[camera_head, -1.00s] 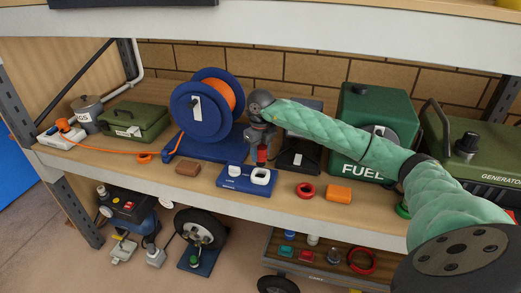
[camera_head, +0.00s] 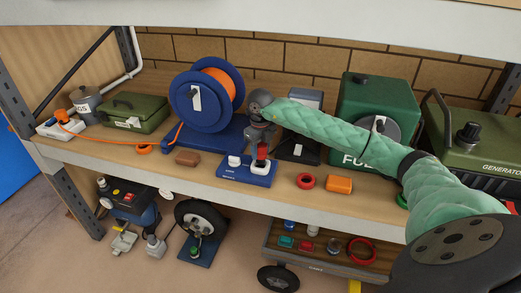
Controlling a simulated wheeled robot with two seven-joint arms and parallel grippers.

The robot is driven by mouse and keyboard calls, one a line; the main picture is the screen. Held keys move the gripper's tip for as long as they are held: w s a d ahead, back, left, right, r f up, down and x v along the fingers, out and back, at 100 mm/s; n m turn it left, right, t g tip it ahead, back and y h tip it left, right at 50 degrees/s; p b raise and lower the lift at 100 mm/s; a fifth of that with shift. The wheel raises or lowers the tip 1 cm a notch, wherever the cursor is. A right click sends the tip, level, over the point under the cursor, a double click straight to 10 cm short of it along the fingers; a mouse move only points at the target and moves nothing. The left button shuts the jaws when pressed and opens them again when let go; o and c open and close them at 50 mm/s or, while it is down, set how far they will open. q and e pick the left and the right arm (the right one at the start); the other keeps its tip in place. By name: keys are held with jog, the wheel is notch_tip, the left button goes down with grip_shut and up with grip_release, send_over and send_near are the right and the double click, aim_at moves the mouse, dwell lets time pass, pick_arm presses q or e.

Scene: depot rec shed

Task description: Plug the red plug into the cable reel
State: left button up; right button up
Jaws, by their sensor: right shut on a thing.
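The cable reel (camera_head: 200,113) is a blue drum with orange cable on a blue foot, standing on the shelf. In front of its foot lies a blue block (camera_head: 233,175) with two white raised sockets. My right gripper (camera_head: 262,146) points down over the block and is shut on the red plug (camera_head: 262,152). The plug is upright at the right white socket (camera_head: 261,167), its lower end at or just above it; I cannot tell whether it is inserted. My left gripper is out of view.
A brown block (camera_head: 187,159) lies left of the blue block; a red ring (camera_head: 306,181) and an orange box (camera_head: 339,184) lie right. A black stand (camera_head: 298,148) and a green fuel can (camera_head: 372,105) stand behind. An orange cord (camera_head: 105,149) crosses the left shelf.

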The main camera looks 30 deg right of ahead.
dwell(0.4)
jog(key=shift+f+b, duration=0.35)
jog(key=shift+s+d+f+b, duration=0.1)
jog(key=shift+d+f+b, duration=0.05)
jog(key=shift+f+b, duration=0.3)
